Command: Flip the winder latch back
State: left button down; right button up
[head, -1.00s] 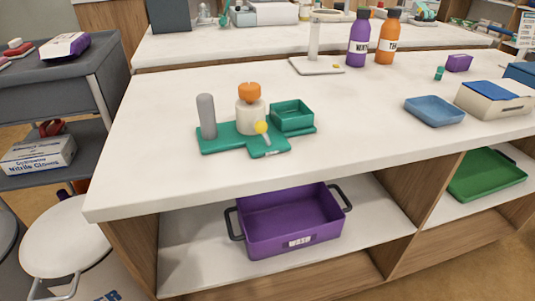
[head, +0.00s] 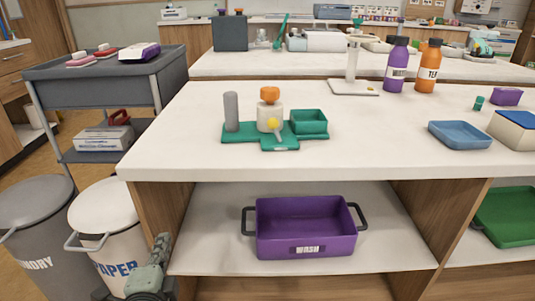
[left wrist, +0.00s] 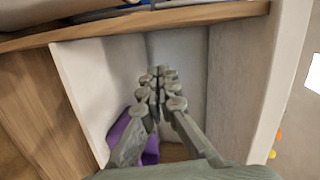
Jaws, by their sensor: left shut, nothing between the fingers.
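The winder (head: 270,118) stands upright on a green base plate (head: 250,137) on the white counter. It has a pale body and an orange cap. The latch, a short light lever with a yellow knob (head: 273,124), is at its front and leans toward the body. My left gripper (head: 162,243) is low at the bottom left, in front of the counter and well below the winder. In the left wrist view the gripper (left wrist: 160,76) is shut and empty, facing the shelf space. My right gripper is not in view.
A grey post (head: 231,111) and a green tray (head: 309,122) flank the winder. A purple bin (head: 305,245) sits on the shelf below. The counter's front edge (head: 300,175) lies between my left gripper and the winder. Two waste bins stand at left.

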aim_at(272, 126)
pick_arm(q)
jog(key=s+d+r+m+t+h+b, duration=0.1)
jog(key=d+r+m+t+h, duration=0.1)
jog(key=d+r+m+h, duration=0.3)
jog(key=s+d+r+m+t+h+b, duration=0.1)
jog(key=s+d+r+m+t+h, duration=0.1)
jog(key=d+r+m+h, duration=0.4)
jog(key=d+r+m, duration=0.4)
jog(key=d+m, duration=0.1)
jog(key=m, duration=0.2)
jog(key=shift+s+r+m+t+h, duration=0.15)
jog(key=shift+s+m+t+h, duration=0.15)
jog(key=shift+m, duration=0.1)
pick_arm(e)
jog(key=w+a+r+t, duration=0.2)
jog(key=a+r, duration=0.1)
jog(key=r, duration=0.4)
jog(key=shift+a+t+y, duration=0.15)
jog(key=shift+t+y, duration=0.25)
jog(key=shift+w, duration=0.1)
